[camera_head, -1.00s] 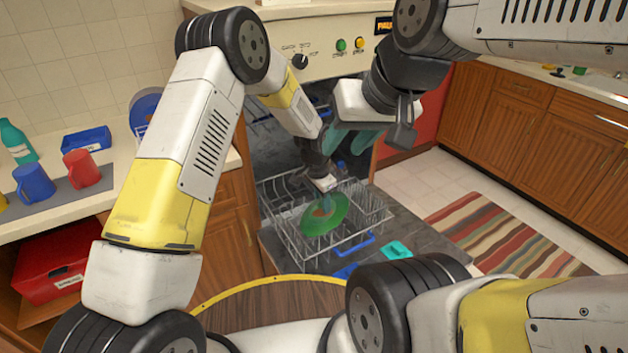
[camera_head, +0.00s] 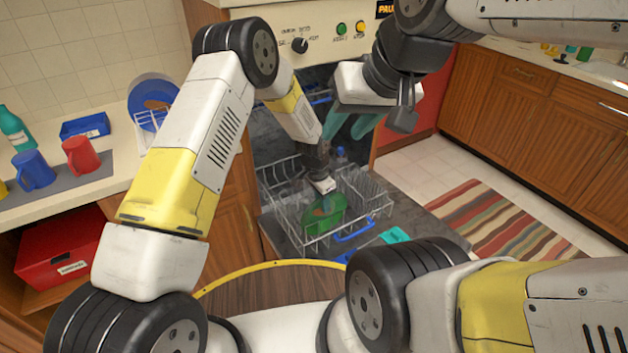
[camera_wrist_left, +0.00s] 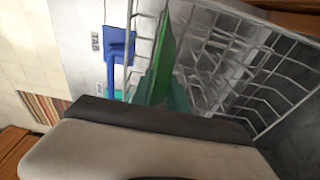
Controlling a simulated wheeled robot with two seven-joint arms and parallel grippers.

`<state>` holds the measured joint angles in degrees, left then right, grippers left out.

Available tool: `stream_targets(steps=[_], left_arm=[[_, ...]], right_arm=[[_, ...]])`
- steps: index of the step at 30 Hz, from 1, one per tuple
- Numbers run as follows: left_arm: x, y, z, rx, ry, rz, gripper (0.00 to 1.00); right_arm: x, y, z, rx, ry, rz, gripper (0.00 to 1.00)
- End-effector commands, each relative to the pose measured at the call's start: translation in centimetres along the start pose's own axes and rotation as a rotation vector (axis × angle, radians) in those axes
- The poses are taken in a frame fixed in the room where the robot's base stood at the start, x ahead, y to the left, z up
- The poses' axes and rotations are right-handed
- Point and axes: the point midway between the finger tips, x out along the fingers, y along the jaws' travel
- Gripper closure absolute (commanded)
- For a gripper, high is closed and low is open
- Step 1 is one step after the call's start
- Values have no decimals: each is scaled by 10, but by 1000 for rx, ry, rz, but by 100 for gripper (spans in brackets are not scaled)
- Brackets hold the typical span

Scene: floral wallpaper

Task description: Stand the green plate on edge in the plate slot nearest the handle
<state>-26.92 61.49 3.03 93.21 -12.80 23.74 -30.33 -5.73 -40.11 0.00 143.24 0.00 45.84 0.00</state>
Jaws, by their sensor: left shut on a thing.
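The green plate (camera_head: 326,221) is at the front part of the wire dish rack (camera_head: 366,238), with its lower part behind the front wires in the head view. My left gripper (camera_head: 325,199) is shut on its upper part. In the left wrist view the plate (camera_wrist_left: 167,42) shows nearly edge-on between the teal fingers (camera_wrist_left: 162,92), beside the rack wires. The blue handle (camera_head: 355,237) is at the rack's front; it also shows in the left wrist view (camera_wrist_left: 118,45). I cannot tell which slot the plate is in, or whether it touches the rack floor. My right gripper (camera_head: 352,127) is open and empty above the rack.
The rack sits on the open dishwasher door (camera_head: 425,232). A teal item (camera_head: 395,235) lies on the door near the handle. Mugs (camera_head: 82,155) and a blue plate in a stand (camera_head: 150,103) are on the left counter. A striped rug (camera_head: 500,225) lies at right.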

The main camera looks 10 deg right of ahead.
Motion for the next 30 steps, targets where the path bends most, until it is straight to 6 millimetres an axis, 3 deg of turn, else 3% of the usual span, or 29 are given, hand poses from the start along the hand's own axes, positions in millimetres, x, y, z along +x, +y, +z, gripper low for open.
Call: stream_targets(steps=[6,7,10,11,21,30], left_arm=[[0,0,0,0,1,-1,100],[0,0,0,0,1,-1,76],[0,0,0,0,1,-1,57],[0,0,0,0,1,-1,55],[-4,0,0,0,1,0,55],[-51,-1,-1,-1,3,-3,55]], right_arm=[[0,0,0,0,0,0,62],[0,0,0,0,0,0,62],[0,0,0,0,0,0,62],[0,0,0,0,0,0,62],[0,0,0,0,0,0,62],[0,0,0,0,0,0,62]])
